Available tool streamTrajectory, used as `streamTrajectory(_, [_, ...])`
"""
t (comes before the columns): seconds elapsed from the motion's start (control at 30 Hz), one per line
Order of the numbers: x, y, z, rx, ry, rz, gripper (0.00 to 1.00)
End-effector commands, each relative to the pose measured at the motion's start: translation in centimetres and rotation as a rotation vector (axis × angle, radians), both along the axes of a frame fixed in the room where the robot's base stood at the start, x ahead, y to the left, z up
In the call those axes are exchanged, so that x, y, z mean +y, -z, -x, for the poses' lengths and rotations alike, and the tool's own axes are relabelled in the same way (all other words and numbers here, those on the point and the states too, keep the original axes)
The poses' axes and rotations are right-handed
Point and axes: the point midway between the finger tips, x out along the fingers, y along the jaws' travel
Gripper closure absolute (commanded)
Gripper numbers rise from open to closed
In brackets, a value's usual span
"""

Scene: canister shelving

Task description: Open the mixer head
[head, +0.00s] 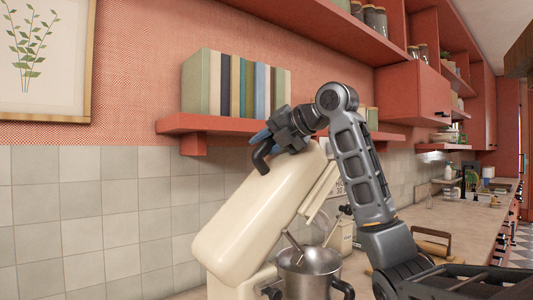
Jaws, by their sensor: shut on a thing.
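The cream stand mixer stands on the counter in the head view. Its mixer head (245,225) is tilted steeply, with its upper end at the right and its lower end at the left. A metal mixing bowl (311,272) sits below the raised end, and a thin metal tool slants at its rim. My gripper (263,150) is at the top end of the mixer head and shut on it. The exact contact is partly hidden by the gripper's own dark body.
A red shelf (190,124) with a row of books (237,85) is just behind and above my gripper. Another red shelf (310,22) hangs higher. The counter (463,215) runs back to the right, with a wooden-handled item (435,245) beside my arm.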

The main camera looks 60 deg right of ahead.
Motion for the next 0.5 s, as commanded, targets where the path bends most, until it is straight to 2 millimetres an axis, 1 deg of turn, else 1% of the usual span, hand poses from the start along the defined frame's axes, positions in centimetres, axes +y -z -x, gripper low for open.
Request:
streamTrajectory(0.03, [0.6, -0.1, -0.2, 0.005, -0.003, 0.025, 1.0])
streamTrajectory(0.2, [2.1, -0.5, -0.6, 0.025, -0.004, 0.096, 1.0])
streamTrajectory(0.5, [4.2, -0.8, -1.2, 0.052, -0.003, 0.182, 1.0])
